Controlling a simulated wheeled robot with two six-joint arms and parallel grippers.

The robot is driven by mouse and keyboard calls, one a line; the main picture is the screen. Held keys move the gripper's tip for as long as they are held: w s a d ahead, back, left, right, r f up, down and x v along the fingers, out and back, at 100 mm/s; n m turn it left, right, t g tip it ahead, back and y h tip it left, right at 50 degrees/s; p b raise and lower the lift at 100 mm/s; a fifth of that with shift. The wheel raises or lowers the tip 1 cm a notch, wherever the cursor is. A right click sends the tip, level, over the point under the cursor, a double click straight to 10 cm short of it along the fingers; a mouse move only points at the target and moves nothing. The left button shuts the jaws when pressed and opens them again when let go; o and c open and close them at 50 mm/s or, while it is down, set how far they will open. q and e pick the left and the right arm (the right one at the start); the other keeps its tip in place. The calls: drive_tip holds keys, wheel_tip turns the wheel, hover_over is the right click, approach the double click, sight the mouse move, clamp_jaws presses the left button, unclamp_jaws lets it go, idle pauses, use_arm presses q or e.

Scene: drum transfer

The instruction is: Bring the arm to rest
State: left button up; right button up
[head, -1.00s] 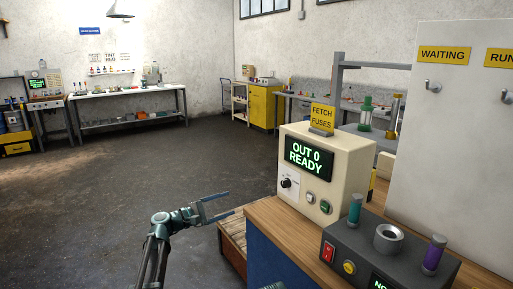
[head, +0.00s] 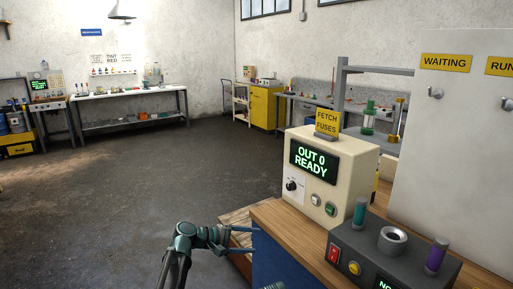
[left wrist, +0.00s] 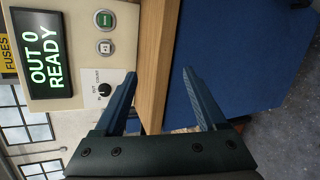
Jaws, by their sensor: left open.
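My left gripper (head: 245,240) is open and empty in the head view, beside the left end of the wooden bench. In the left wrist view its two blue fingers (left wrist: 160,100) stand apart with nothing between them. Beyond them are the bench edge and a blue panel (left wrist: 225,60). My left arm comes up from the bottom of the head view. A small part of something, perhaps my right arm, shows at the bottom edge; my right gripper cannot be made out.
A cream box (head: 328,175) reading "OUT 0 READY" stands on the bench (head: 285,225). A grey unit (head: 375,255) with a teal and a purple cylinder is in front of it. A wooden pallet or crate (head: 238,218) sits left of the bench. The floor (head: 120,190) is clear.

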use_arm(q)
drive_tip(key=s+d+f+m+g+y+p, duration=0.2)
drive_tip(key=s+f+m+y, duration=0.1)
drive_tip(key=s, duration=0.6)
drive_tip(key=s+d+f+m+g+y+p, duration=0.2)
drive_tip(key=s+f+m+g+y, duration=0.15)
drive_tip(key=s, duration=0.55)
drive_tip(key=s+a+m+y+p, duration=0.3)
drive_tip(key=s+a+m+y, duration=0.2)
drive_tip(key=s, duration=0.6)
drive_tip(key=a+y, duration=0.2)
drive_tip(key=shift+a+y, duration=0.35)
